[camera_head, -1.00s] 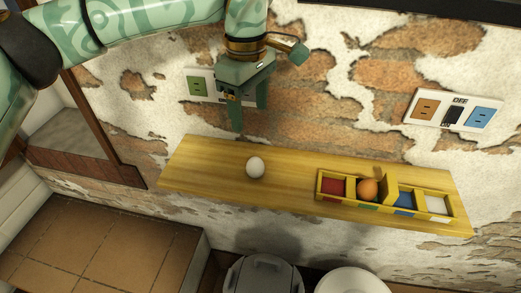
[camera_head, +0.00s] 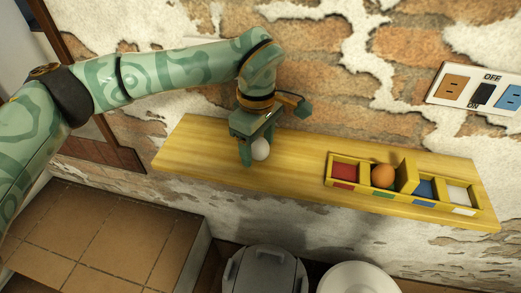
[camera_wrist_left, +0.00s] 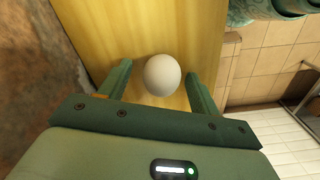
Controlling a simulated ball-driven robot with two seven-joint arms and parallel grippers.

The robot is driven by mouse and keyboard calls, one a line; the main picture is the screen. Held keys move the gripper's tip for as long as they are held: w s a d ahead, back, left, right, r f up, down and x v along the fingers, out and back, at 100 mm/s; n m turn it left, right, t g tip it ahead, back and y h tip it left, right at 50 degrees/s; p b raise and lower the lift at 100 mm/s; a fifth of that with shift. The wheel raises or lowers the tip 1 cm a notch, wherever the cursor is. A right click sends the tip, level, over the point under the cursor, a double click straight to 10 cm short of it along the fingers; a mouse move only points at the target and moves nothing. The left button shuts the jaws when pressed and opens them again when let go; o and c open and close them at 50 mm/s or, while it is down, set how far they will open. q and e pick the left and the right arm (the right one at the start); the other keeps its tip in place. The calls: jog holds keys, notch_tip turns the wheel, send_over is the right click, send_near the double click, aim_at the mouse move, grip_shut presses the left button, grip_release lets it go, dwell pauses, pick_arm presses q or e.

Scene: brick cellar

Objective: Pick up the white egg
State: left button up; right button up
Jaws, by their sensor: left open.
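The white egg (camera_head: 261,150) rests on the yellow wooden shelf (camera_head: 205,150), left of the shelf's middle. My left gripper (camera_head: 257,158) is down at the egg, with its fingers on either side of it. In the left wrist view the egg (camera_wrist_left: 162,75) sits between the two open fingertips of my left gripper (camera_wrist_left: 160,78). A gap shows on each side, so the fingers look apart from it. In the head view the gripper hides part of the egg. My right gripper is in neither view.
A yellow divided box (camera_head: 405,186) with red, green, blue and white compartments stands on the shelf's right part. A brown egg (camera_head: 384,176) sits in its green compartment. The brick wall (camera_head: 330,95) rises behind the shelf. A grey bin (camera_head: 264,272) and a round white object (camera_head: 357,280) are below.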

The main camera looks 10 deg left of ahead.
pick_arm(q)
jog(key=c, duration=0.7)
